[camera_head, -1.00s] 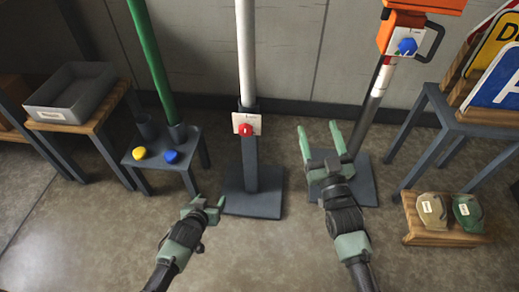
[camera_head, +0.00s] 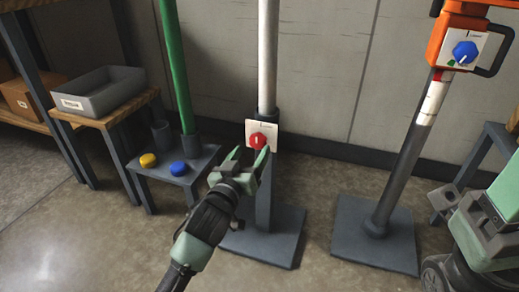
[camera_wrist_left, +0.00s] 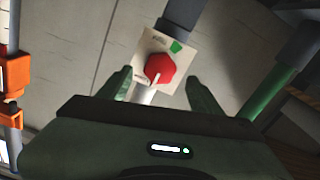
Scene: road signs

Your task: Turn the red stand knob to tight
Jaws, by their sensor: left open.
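The red knob (camera_head: 257,140) sits on a white plate (camera_head: 276,130) on the stand with the white pole (camera_head: 268,60). In the left wrist view the red knob (camera_wrist_left: 159,69) has a white pointer directed down, away from a green mark (camera_wrist_left: 176,46) on the plate's upper right. The plate's lettering is too small to read. My left gripper (camera_head: 246,166) is open just in front of and below the knob. In the wrist view its fingers (camera_wrist_left: 162,88) lie either side of the knob, apart from it.
A grey bin (camera_head: 100,92) is on a side table. An orange stand head with a blue knob (camera_head: 465,53) is at right. Part of my right arm shows at the right edge.

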